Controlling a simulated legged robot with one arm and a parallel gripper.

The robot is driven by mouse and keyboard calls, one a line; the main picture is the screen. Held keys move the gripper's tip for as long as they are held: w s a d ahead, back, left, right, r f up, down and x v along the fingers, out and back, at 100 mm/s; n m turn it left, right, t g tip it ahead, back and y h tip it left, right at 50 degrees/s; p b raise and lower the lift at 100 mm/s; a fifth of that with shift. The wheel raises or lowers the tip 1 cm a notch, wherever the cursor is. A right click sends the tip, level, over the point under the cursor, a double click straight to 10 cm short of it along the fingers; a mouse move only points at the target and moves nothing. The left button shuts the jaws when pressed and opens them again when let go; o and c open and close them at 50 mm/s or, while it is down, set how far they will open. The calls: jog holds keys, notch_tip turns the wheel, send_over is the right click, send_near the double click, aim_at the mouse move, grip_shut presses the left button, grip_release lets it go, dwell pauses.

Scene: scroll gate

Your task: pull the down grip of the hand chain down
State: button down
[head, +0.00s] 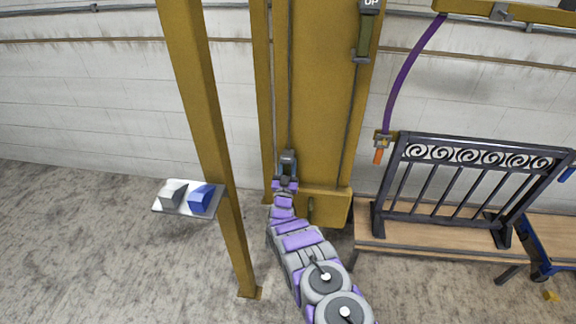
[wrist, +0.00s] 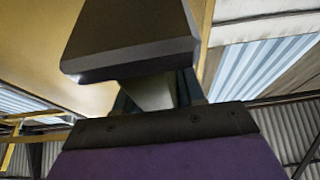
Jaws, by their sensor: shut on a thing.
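The hand chain hangs in two strands in front of the wide yellow column (head: 322,120). The down grip (head: 288,157), a dark block, is low on the left strand. My gripper (head: 286,178) is shut on it from below in the head view, hiding its lower part. The up grip (head: 364,40), marked UP, is high on the right strand. In the wrist view, a large dark block fills the top middle above my purple gripper body; I cannot tell which part of the grip or jaw it is.
A yellow post (head: 205,120) stands left of my arm, with a small plate (head: 165,208) holding a grey and a blue block. A dark scroll gate panel (head: 455,180) stands on a wooden bench (head: 430,240) at right.

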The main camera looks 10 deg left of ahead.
jog(key=c, duration=1)
grip_release()
jog(key=shift+a+f, duration=0.15)
jog(key=shift+f, duration=0.3)
jog(key=shift+o, duration=1.2)
jog(key=shift+r, duration=0.15)
jog(key=shift+s, duration=0.1)
jog(key=p+v, duration=0.3)
jog(key=v, duration=1.4)
jog(key=shift+s, duration=0.15)
